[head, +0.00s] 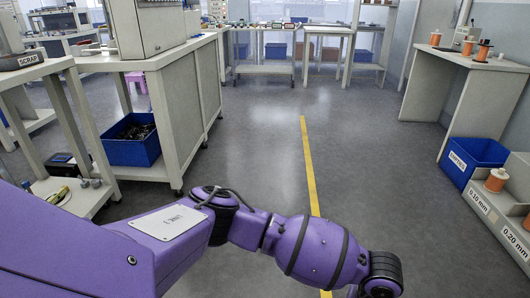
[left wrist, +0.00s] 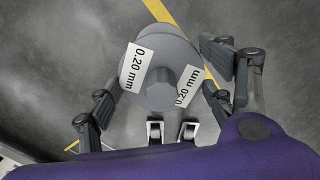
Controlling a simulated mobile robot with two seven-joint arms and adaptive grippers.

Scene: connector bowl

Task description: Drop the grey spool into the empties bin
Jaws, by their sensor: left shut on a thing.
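In the left wrist view, my left gripper (left wrist: 160,96) is shut on the grey spool (left wrist: 157,50), with one finger on each side. The spool has a round flange and two white labels reading 0.20 mm. It is held clear above the grey floor. In the head view, my purple left arm reaches across the bottom; its gripper and the spool are out of that picture. My right gripper is in neither view.
A grey rack (head: 490,208) labelled 0.10 mm holds a copper spool (head: 496,180) in front of the blue bin. More copper spools stand on the right workbench (head: 470,60). Another blue bin (head: 131,150) with dark contents sits at left. The central floor is clear.

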